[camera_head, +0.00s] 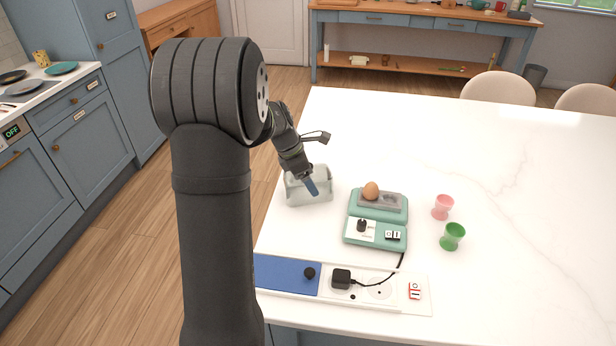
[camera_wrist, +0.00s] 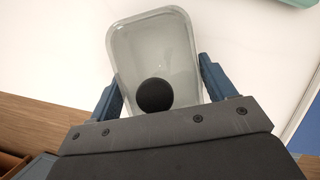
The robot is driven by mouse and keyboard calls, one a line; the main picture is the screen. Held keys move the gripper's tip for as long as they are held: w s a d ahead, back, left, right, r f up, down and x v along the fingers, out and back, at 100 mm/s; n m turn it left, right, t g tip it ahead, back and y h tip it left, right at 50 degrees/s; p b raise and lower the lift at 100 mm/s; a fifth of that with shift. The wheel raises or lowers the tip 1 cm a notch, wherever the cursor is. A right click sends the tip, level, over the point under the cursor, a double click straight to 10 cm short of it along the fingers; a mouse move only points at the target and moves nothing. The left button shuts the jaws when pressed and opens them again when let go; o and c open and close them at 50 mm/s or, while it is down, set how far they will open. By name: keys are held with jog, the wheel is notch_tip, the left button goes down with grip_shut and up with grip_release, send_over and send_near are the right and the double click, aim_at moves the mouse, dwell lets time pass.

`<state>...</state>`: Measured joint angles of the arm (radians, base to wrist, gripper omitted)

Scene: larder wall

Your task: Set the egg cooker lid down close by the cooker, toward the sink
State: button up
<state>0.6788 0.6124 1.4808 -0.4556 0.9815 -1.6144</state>
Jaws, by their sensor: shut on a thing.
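The egg cooker lid (camera_head: 296,192) is a pale, see-through box-shaped cover, just left of the cooker near the left edge of the white counter. In the wrist view the lid (camera_wrist: 135,60) shows its rounded outline and a round black knob (camera_wrist: 155,95). My gripper (camera_head: 311,186) is shut on the lid, with a blue finger on either side of it in the wrist view (camera_wrist: 160,88). I cannot tell whether the lid touches the counter. The green egg cooker (camera_head: 354,212) stands uncovered, with a brown egg (camera_head: 371,190) on its grey tray. I cannot make out a sink.
In front lies a power strip (camera_head: 328,292) with a black plug (camera_head: 342,279) and cord, beside a blue panel (camera_head: 287,275). The counter behind the cooker is clear.

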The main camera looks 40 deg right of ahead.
jog(key=shift+f, duration=0.15)
jog(key=o, duration=1)
jog(key=v, duration=1.2)
jog(key=shift+w, duration=0.1)
jog(key=shift+a, duration=0.1)
